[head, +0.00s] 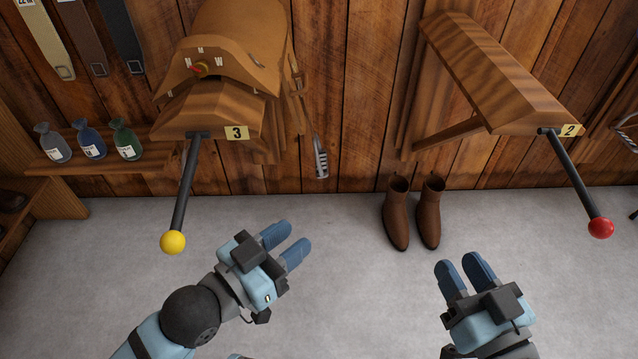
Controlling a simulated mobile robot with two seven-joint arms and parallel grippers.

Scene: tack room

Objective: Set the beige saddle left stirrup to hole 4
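A tan-beige saddle (240,40) sits on the wooden rack marked 3 (178,128) at the upper left. A metal stirrup (321,160) hangs at the saddle's right side, against the wall. The strap's holes are too small to make out. My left gripper (289,237) is below and left of the stirrup, apart from it, with nothing seen between its fingers. My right gripper (459,262) is at the lower right, away from the saddle, with nothing seen in it.
An empty rack marked 2 (500,80) has a red-knobbed bar (578,187). A yellow-knobbed bar (183,190) sticks out from rack 3. Brown boots (396,215) stand by the wall. The grey floor between my grippers is clear.

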